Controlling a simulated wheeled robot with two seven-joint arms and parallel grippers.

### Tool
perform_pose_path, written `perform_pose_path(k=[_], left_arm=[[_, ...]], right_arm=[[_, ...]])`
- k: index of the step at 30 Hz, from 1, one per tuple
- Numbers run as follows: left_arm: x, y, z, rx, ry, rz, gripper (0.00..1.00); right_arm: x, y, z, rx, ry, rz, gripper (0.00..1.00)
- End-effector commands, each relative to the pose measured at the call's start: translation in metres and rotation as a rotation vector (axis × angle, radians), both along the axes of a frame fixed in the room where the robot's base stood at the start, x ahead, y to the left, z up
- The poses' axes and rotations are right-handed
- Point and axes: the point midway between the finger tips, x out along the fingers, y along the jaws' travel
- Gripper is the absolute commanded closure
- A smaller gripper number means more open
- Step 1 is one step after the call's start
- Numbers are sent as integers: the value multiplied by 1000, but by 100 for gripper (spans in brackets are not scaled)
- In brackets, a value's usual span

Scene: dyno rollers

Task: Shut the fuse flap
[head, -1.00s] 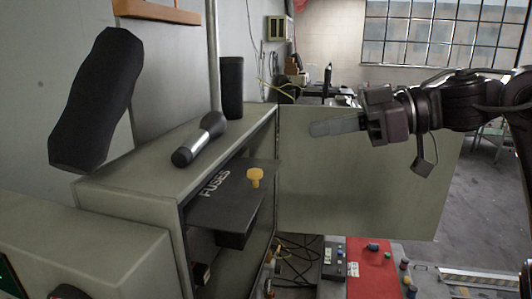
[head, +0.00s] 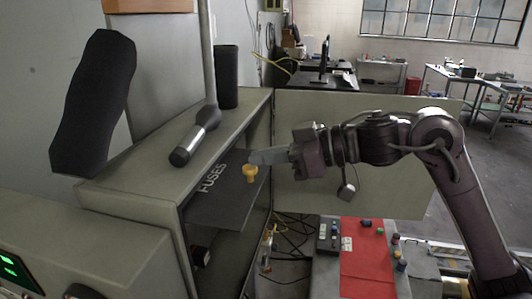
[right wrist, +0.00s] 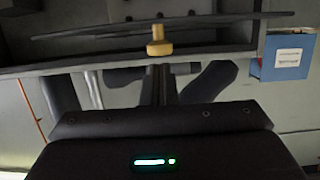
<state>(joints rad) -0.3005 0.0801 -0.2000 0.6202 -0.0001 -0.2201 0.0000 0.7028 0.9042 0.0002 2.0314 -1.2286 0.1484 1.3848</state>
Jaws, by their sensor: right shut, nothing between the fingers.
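The fuse flap (head: 222,200) is a dark panel lettered FUSES with a yellow knob (head: 250,173). It stands out, tilted, from the open front of the grey-green cabinet (head: 140,180). In the right wrist view the flap (right wrist: 100,33) shows nearly edge-on, with its knob (right wrist: 158,46) just beyond the fingers. My right gripper (head: 254,157) is shut and empty, its pale fingertips close to the knob and the flap's outer edge. I cannot tell whether they touch. It also shows in the right wrist view (right wrist: 160,72). My left gripper is not in view.
The cabinet's large door (head: 340,120) stands open behind my right arm. A dark-headed flashlight (head: 195,137) and a black cylinder (head: 227,75) are on the cabinet top. Cables and a red panel (head: 365,260) lie below. A blue box (right wrist: 283,57) shows in the right wrist view.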

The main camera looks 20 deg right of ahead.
Motion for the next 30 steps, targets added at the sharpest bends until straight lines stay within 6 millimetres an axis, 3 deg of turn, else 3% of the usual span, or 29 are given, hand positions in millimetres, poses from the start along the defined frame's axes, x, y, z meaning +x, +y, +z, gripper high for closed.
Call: perform_pose_path(k=[15, 30], left_arm=[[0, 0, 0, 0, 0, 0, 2], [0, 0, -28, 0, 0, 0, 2]], right_arm=[[0, 0, -5, 2, -2, 0, 100], [-2, -3, -17, 104, -68, 1, 100]])
